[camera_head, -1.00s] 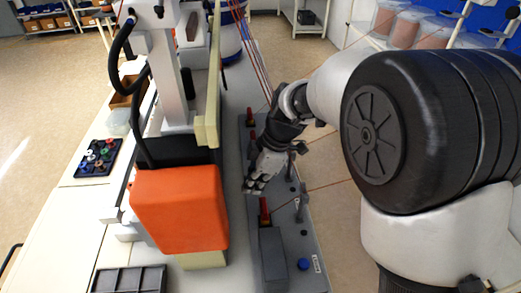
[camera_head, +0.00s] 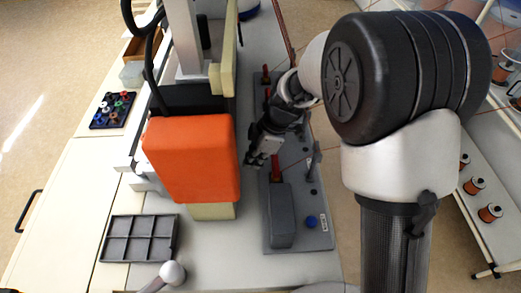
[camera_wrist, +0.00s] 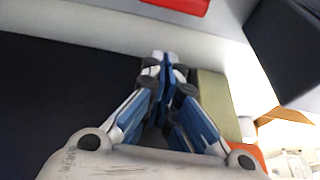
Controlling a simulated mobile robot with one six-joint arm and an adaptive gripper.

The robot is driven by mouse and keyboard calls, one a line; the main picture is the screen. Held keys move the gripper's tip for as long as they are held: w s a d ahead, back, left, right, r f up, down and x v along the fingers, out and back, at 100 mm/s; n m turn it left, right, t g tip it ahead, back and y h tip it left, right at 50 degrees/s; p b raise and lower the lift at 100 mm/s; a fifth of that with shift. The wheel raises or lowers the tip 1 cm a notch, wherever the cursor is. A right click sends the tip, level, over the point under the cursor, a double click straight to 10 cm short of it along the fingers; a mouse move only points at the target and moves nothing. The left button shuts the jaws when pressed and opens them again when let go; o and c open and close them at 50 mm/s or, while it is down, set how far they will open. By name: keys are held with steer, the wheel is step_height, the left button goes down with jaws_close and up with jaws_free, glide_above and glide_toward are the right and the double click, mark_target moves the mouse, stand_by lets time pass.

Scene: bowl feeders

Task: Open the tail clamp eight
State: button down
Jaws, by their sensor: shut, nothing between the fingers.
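A grey clamp plate (camera_head: 298,239) lies on the bench to the right of the orange housing. On it are a dark grey block (camera_head: 282,215) with a red lever (camera_head: 276,168) at its far end, a second red lever (camera_head: 265,75) farther back, a blue button (camera_head: 310,221) and a small white label (camera_head: 323,222). The label is too small to read, so I cannot tell which clamp is eight. My gripper (camera_head: 256,161) is shut and empty, above the plate just left of and beyond the nearer red lever. In the wrist view its fingertips (camera_wrist: 163,60) meet.
The orange housing (camera_head: 192,160) stands close to the left of my gripper. A grey compartment tray (camera_head: 140,240) and a dark tray of coloured parts (camera_head: 112,109) lie farther left. Copper spools (camera_head: 475,185) stand on a shelf at the right. Thin red wires run past the plate.

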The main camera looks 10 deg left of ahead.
mark_target(276, 164)
steer(key=shift+w+d+f, duration=0.15)
steer(key=shift+d, duration=0.45)
steer(key=shift+w+d+f, duration=0.1)
steer(key=shift+w+d, duration=0.05)
steer(key=shift+d, duration=0.4)
steer(key=shift+w+d+f, duration=0.15)
steer(key=shift+d, duration=0.45)
